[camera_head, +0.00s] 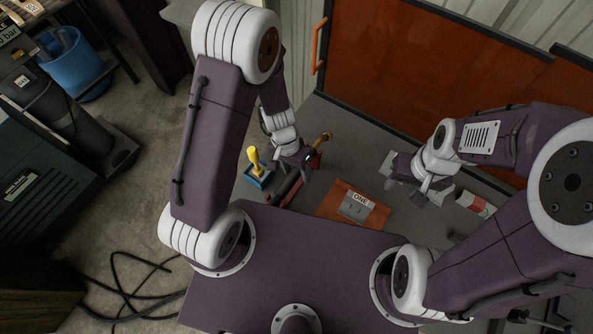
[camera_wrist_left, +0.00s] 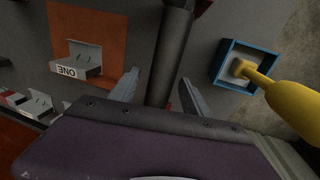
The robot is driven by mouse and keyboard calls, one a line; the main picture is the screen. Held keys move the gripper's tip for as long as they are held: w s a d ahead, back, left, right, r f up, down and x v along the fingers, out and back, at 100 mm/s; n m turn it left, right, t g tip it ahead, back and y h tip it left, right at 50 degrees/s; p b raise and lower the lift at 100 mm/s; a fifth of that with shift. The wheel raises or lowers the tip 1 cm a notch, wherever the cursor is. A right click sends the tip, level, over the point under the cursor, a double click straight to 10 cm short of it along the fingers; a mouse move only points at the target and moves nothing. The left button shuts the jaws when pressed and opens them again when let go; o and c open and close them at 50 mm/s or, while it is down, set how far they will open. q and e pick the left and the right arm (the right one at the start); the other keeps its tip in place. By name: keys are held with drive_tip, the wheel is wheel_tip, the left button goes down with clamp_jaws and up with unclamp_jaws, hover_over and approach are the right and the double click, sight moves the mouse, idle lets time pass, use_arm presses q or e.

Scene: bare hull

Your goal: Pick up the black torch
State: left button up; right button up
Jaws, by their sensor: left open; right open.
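The black torch (camera_head: 284,192) is a dark cylinder lying on the grey worktop, partly hidden under my left gripper in the head view. In the left wrist view the dark cylinder (camera_wrist_left: 172,50) runs down from the top edge to between the fingers. My left gripper (camera_head: 298,167) is open above it, one finger on each side; it also shows in the left wrist view (camera_wrist_left: 160,92). I cannot tell whether the fingers touch it. My right gripper (camera_head: 424,194) is open and empty over the right part of the worktop.
A blue square tray (camera_head: 257,184) with a yellow-handled item (camera_head: 253,157) stands left of the torch. A red-and-white carton (camera_head: 472,203) lies further right. An orange panel (camera_head: 430,80) stands behind.

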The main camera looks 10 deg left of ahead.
use_arm(q)
drive_tip(key=f, duration=0.1)
drive_tip(key=f+b, duration=0.1)
drive_tip(key=f, duration=0.1)
drive_tip(key=shift+d+f, duration=0.1)
drive_tip(key=shift+d, duration=0.2)
clamp_jaws()
drive_tip(key=shift+r, duration=0.2)
